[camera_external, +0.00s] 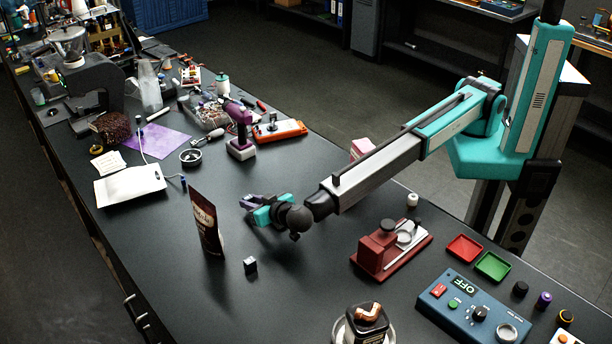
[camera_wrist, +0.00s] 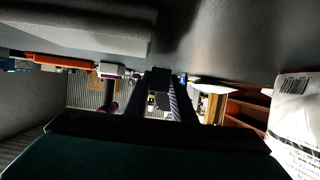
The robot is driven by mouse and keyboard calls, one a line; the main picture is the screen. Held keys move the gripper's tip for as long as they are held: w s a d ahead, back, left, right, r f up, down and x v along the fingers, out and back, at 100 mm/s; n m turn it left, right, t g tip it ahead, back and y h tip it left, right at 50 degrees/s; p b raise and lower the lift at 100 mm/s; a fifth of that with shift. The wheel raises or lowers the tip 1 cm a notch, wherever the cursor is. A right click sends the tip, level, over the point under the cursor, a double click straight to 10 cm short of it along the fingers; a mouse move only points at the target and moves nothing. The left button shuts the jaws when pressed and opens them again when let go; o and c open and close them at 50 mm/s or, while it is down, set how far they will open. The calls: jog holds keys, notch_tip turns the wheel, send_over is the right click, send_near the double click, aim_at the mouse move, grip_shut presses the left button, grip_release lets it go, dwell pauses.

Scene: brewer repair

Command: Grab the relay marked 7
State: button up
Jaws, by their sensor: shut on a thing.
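My gripper (camera_external: 249,204) is low over the middle of the black worktop, to the right of an upright coffee bag. In the wrist view, which is upside down, my gripper (camera_wrist: 162,98) is shut on a small dark block (camera_wrist: 160,79) between its fingertips. I cannot read any mark on this block, so I cannot tell whether it is the relay marked 7. In the external view the fingers hide it. Another small dark cube with a pale top (camera_external: 250,265) sits on the worktop in front of the bag; its marking is too small to read.
The coffee bag (camera_external: 207,228) stands close left of my gripper and shows in the wrist view (camera_wrist: 294,110). A dark red device (camera_external: 384,252), red tray (camera_external: 465,248), green tray (camera_external: 493,266) and blue control box (camera_external: 466,305) stand to the right.

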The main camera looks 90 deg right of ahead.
jog(key=shift+r, duration=0.35)
jog(key=s+d+r+b, duration=0.1)
jog(key=s+d+b, duration=0.1)
jog(key=s, duration=0.2)
jog(key=s+d+r+b, duration=0.1)
jog(key=s+d+b, duration=0.1)
jog(key=s, duration=0.3)
jog(key=s+d+b, duration=0.2)
jog(key=s+d, duration=0.1)
jog(key=s, duration=0.2)
jog(key=shift+s+r, duration=0.2)
jog(key=shift+r, duration=0.2)
